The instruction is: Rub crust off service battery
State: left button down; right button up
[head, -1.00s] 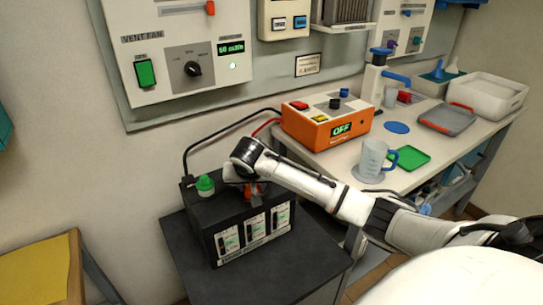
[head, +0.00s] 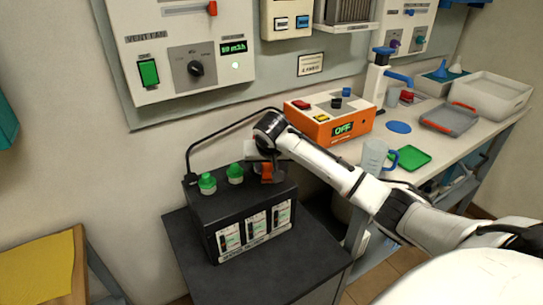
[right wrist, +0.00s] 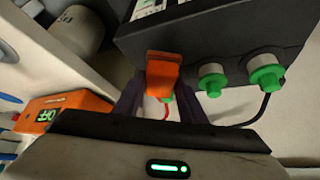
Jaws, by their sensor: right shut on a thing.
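The service battery (head: 222,206) is a black box with several labelled panels on its front, standing on a dark stand. Two green-topped caps (head: 207,183) (head: 235,173) rise from its top; both also show in the right wrist view (right wrist: 210,80). My right gripper (right wrist: 158,104) is over the battery's right end, shut on an orange-red block-like piece (right wrist: 163,72). That piece also shows in the head view (head: 266,172), low at the battery top; I cannot tell whether it touches. A green bit and red cable show below it. I cannot make out crust. My left gripper is not in view.
The orange charger (head: 325,124) reading OFF stands on the bench behind my right arm. A black cable (head: 189,158) runs to the battery's left. A clear jug (head: 373,157), green tray (head: 412,158) and grey tray (head: 449,118) are on the bench. The stand top (head: 285,275) is clear in front.

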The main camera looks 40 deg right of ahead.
jog(key=shift+r, duration=1.9)
jog(key=shift+a, duration=0.1)
